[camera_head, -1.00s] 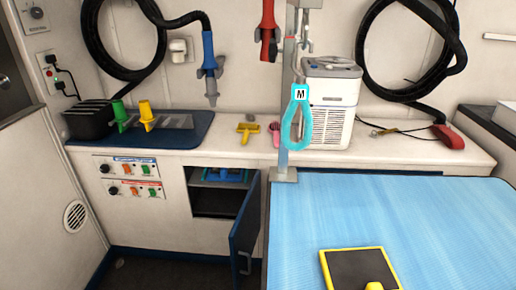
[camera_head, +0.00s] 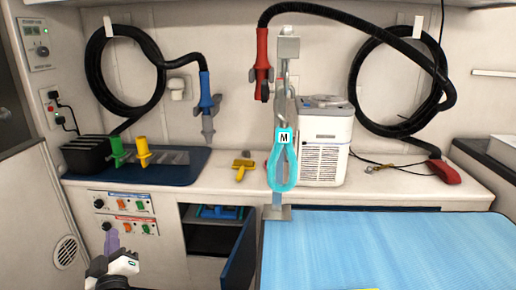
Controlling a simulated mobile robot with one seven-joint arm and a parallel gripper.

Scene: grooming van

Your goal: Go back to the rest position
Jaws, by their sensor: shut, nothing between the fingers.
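My gripper (camera_head: 111,240) shows at the lower left, pointing up, in front of the counter's control panels. Its fingers are shut and I see nothing held. Its white and black wrist runs down to the bottom edge of the picture. Most of my arm is out of view.
The open cabinet door (camera_head: 240,254) stands right of my gripper, beside a cabinet with a blue item (camera_head: 220,212). The blue grooming table (camera_head: 390,250) fills the lower right. A post with a cyan loop (camera_head: 272,180) stands at its edge. Red (camera_head: 262,65) and blue (camera_head: 207,105) nozzles hang above.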

